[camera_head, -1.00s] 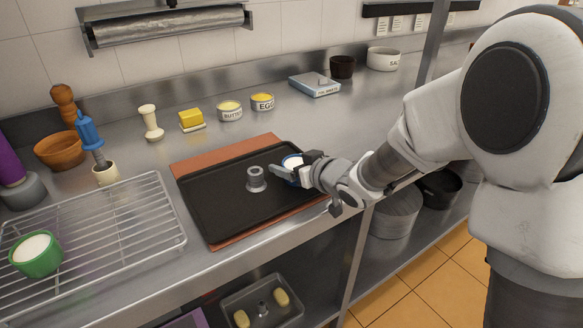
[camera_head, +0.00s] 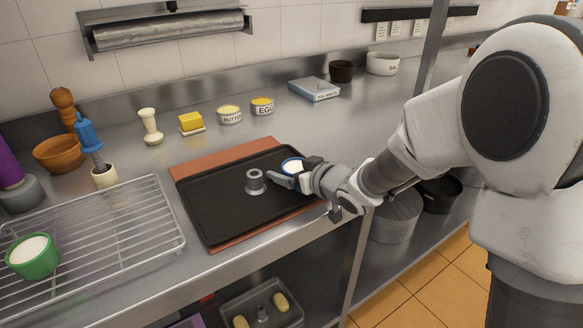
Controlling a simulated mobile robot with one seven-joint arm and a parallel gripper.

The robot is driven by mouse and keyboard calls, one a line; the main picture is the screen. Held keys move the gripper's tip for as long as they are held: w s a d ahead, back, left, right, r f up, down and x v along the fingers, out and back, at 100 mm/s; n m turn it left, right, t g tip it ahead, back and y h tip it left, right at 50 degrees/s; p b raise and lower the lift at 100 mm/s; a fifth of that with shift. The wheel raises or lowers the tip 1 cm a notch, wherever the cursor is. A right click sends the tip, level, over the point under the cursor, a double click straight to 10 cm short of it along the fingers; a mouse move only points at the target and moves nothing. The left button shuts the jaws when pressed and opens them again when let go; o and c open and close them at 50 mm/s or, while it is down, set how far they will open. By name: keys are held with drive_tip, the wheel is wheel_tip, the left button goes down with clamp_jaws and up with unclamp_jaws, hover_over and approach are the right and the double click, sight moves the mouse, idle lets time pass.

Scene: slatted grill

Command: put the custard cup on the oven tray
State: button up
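The black oven tray (camera_head: 222,218) lies on a reddish-brown board on the steel counter. A small blue cup with pale filling (camera_head: 292,165) is at the tray's right side, partly hidden by my gripper. A green cup with pale filling (camera_head: 33,256) stands upright on the wire rack at the left. Both cups look custard-like; the frames do not label either. My gripper (camera_head: 291,173) is low over the tray's right side, with its fingers apart near the blue cup. Whether a finger touches the cup cannot be told.
A grey metal ring-shaped piece (camera_head: 255,182) stands mid-tray, left of my gripper. The wire rack (camera_head: 125,232) fills the counter's left front.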

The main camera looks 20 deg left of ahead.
drive_tip(key=shift+s+f, duration=0.1)
drive_tip(key=shift+f, duration=0.25)
